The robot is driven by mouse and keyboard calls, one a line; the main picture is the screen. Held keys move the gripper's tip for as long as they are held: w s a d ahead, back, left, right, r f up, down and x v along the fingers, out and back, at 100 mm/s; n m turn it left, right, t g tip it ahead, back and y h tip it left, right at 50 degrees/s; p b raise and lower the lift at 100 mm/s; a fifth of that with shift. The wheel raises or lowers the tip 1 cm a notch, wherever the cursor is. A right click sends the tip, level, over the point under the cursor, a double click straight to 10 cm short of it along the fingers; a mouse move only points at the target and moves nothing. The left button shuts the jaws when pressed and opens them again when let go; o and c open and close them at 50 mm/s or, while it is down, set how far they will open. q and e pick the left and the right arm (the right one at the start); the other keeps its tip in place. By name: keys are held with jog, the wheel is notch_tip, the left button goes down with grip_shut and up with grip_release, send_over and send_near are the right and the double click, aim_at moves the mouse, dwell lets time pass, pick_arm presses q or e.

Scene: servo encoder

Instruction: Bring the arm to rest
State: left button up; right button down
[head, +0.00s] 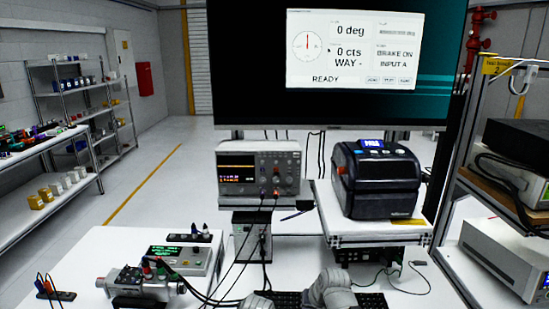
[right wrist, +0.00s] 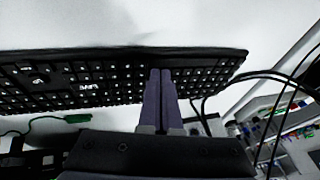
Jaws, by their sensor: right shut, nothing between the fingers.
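My right gripper (right wrist: 160,74) shows in the right wrist view with its two fingers together and nothing between them. Its fingertips overlap a black keyboard (right wrist: 95,82) in that view; whether they touch the keys I cannot tell. In the head view a grey part of my arm (head: 330,290) comes in at the bottom, in front of the keyboard (head: 283,299); the fingertips do not show there. My left gripper is in neither view. The monitor (head: 243,75) shows a panel reading 0 deg, 0 cts, BRAKE ON, INPUT A and READY.
A servo motor (head: 150,284) and a box with a green display (head: 190,259) stand on the white table at left. An oscilloscope (head: 258,168) and a label printer (head: 377,178) stand behind. Black cables (head: 240,262) run across the table left of the keyboard.

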jog(key=s+d+g+h, duration=0.1)
jog(key=s+d, duration=0.1)
jog(key=s, duration=0.1)
jog(key=s+d+f+g, duration=0.1)
jog(key=s+d, duration=0.2)
jog(key=s, duration=0.1)
jog(key=s+d+f+g+h, duration=0.1)
jog(key=s+d, duration=0.1)
jog(key=s, duration=0.1)
jog(key=shift+s+d+n+h, duration=0.15)
jog(key=shift+s+n+h, duration=0.15)
jog(key=s+a+n+g+h, duration=0.1)
jog(key=s+a+n, duration=0.2)
jog(key=a, duration=0.7)
jog(key=shift+s+a+n, duration=0.25)
jog(key=shift+s+n, duration=0.05)
jog(key=shift+s, duration=0.85)
jog(key=shift+r, duration=0.1)
